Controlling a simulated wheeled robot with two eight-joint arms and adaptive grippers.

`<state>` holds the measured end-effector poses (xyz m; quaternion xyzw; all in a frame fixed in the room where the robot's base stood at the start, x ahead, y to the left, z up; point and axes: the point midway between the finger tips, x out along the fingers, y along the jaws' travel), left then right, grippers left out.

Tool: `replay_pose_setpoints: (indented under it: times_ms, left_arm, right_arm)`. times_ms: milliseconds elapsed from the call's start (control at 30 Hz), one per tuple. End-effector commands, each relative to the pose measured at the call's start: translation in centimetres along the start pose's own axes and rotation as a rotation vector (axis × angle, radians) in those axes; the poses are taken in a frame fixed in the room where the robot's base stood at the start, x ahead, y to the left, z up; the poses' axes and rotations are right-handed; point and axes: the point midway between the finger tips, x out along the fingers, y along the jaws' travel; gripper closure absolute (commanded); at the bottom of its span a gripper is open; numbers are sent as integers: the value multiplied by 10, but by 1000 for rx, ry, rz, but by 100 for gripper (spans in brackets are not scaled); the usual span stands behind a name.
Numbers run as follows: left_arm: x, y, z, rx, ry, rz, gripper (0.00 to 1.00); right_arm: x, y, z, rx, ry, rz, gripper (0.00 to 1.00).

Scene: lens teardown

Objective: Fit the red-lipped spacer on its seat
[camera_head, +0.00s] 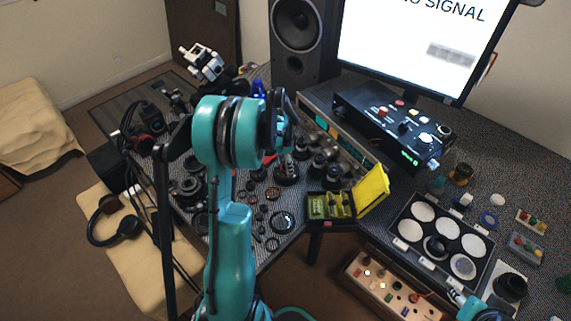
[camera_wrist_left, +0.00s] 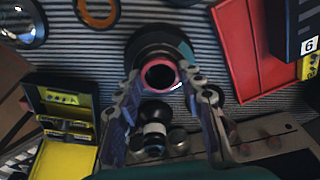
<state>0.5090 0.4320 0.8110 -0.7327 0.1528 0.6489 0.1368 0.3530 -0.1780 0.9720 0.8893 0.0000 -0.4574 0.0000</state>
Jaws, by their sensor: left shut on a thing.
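The red-lipped spacer (camera_wrist_left: 160,92) shows in the left wrist view as a red ring around a dark hole. My left gripper (camera_wrist_left: 159,80) has one finger on each side of it and is shut on it. A dark round lens part (camera_wrist_left: 150,40) lies right behind and below the ring on the striped mat. I cannot tell whether the spacer touches it. In the head view my left gripper (camera_head: 286,150) is largely hidden behind my teal arm, above a dark upright barrel (camera_head: 287,174). My right gripper does not clearly show.
An open yellow-lidded case (camera_head: 330,206) stands at the mat's front edge. Several dark rings and lens parts (camera_head: 283,222) lie left of it. A control box (camera_head: 395,128) stands behind. A tray with white discs (camera_head: 405,228) is at the right. A red panel (camera_wrist_left: 265,50) is near the left gripper.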

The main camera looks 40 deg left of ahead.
Motion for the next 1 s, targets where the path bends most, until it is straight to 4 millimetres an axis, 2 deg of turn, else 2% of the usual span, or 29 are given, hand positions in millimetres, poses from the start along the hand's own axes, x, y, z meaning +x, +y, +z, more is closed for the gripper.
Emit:
replay_pose_setpoints:
  times_ms: [867,900,967,1000]
  left_arm:
    - [2,0,0,0,0,0,76]
    - [2,0,0,0,0,0,57]
    - [2,0,0,0,0,0,41]
    - [2,0,0,0,0,0,38]
  right_arm:
    - [3,0,2,0,0,0,60]
    - [3,0,2,0,0,0,60]
    - [3,0,2,0,0,0,60]
    - [3,0,2,0,0,0,60]
